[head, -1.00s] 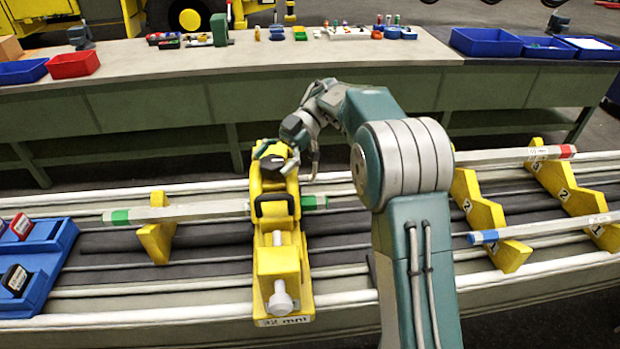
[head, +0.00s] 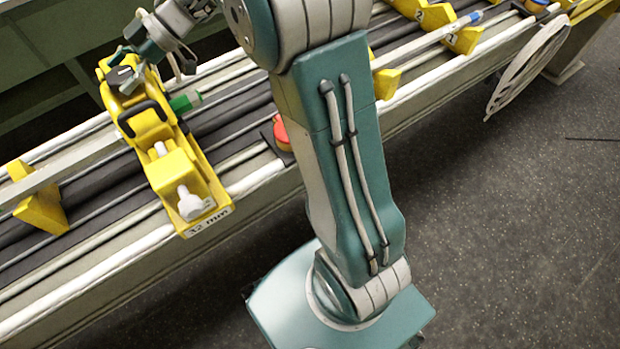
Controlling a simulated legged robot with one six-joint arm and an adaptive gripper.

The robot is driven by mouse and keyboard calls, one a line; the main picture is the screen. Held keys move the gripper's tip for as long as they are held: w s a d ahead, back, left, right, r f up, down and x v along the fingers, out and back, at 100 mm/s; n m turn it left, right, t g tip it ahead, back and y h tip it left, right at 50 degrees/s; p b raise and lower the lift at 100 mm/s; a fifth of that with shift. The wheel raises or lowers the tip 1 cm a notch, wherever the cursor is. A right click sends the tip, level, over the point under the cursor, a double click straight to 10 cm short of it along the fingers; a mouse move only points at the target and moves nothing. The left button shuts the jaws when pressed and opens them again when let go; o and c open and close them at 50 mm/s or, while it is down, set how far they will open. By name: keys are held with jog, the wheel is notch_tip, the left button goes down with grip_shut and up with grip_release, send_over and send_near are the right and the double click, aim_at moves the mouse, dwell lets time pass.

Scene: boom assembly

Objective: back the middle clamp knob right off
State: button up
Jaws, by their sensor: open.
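A yellow clamp (head: 160,180) labelled 32 mm stands across the rails at the left. It has a black handle (head: 145,115) in its middle, a white knob (head: 193,206) at its near end and a dark knob (head: 121,76) at its far end. A boom tube (head: 65,175) runs through the clamp, and its green end (head: 186,101) shows on the right side. My gripper (head: 157,62) is open at the far end of the clamp, close by the dark knob. I cannot tell whether its fingers touch the knob.
A red cap-like thing (head: 281,132) sits on the rails right of the clamp, partly behind my arm. Yellow supports (head: 40,200) stand along the rails, and a blue-ended tube (head: 470,18) lies at the upper right. A white hoop (head: 528,65) hangs by the bench side. Open floor lies at right.

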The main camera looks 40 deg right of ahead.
jog(key=m+t, duration=0.3)
jog(key=m+t+h, duration=0.1)
jog(key=m+t, duration=0.1)
jog(key=t, duration=0.1)
jog(key=shift+m+t+h, duration=0.3)
jog(key=shift+m, duration=0.1)
jog(key=m+t+h, duration=0.4)
jog(key=m, duration=0.1)
jog(key=shift+m+t+h, duration=0.3)
